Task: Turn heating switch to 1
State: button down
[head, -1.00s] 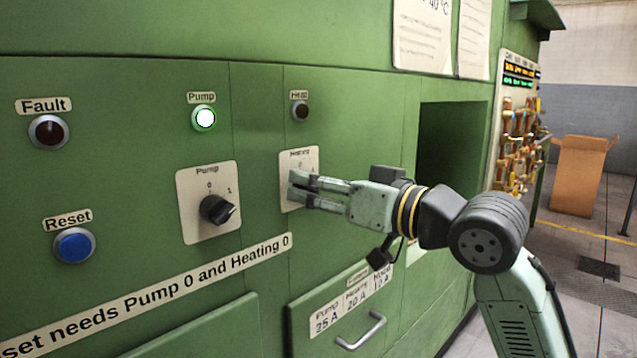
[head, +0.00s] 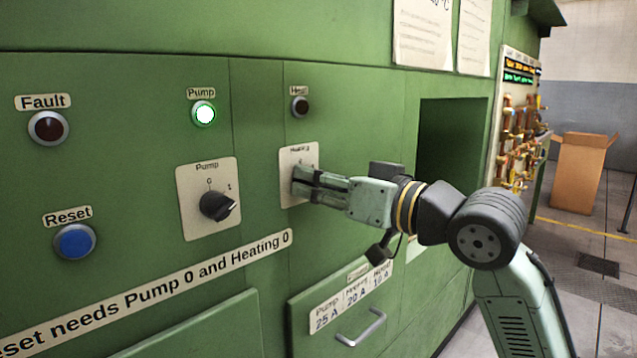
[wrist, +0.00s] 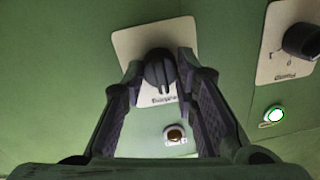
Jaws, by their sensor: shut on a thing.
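The heating switch is a black rotary knob (wrist: 158,72) on a pale plate (head: 298,157) on the green panel. In the wrist view, which is upside down, the knob sits between my two fingertips and its ridge runs roughly up and down. My gripper (head: 302,182) is shut on this knob, with one finger on each side. In the head view my fingers hide the knob and part of its scale, so I cannot read its setting there. The Heat lamp (head: 300,106) above the plate is dark.
The pump switch (head: 217,206) is left of my gripper, turned toward 1, under a lit Pump lamp (head: 204,113). A dark Fault lamp (head: 48,127) and a blue Reset button (head: 75,242) are farther left. A drawer handle (head: 362,328) sticks out below my wrist.

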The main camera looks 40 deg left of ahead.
jog(key=shift+m, duration=0.3)
jog(key=shift+f+m+p, duration=0.1)
jog(key=shift+m+p, duration=4.6)
jog(key=shift+m, duration=1)
jog(key=shift+y, duration=0.3)
jog(key=c, duration=1.3)
grip_release()
